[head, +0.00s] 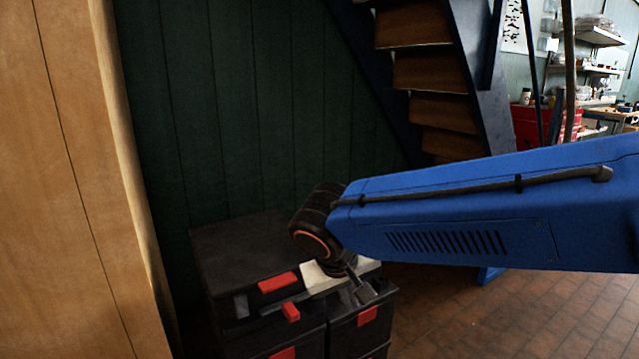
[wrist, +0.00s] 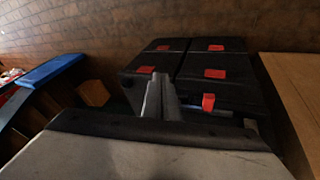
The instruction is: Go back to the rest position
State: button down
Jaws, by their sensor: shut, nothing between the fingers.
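My gripper (head: 364,289) is at the end of my blue arm, low in the middle of the head view, in front of the black toolboxes. In the wrist view its two grey fingers (wrist: 160,95) are together, with nothing between them. They show against the black boxes; I cannot tell whether they touch them. Part of the gripper and wrist is hidden by dark joints in the head view.
Black toolboxes (head: 240,252) with red latches stand by the dark green plank wall (head: 240,100). A wooden panel (head: 70,180) is at left. Stairs (head: 432,72) rise behind my arm. Brick-coloured tiled floor (head: 500,318) is clear at lower right.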

jog(key=s+d+f+m, duration=0.1)
jog(key=s+d, duration=0.3)
jog(key=d, duration=0.3)
jog(key=s+d+f+m+y, duration=0.1)
jog(key=s+d, duration=0.4)
jog(key=d, duration=0.3)
jog(key=s+d+f+m+y, duration=0.1)
jog(key=s+d, duration=0.4)
jog(key=d, duration=0.3)
jog(key=shift+f, duration=0.35)
jog(key=shift+s, duration=0.1)
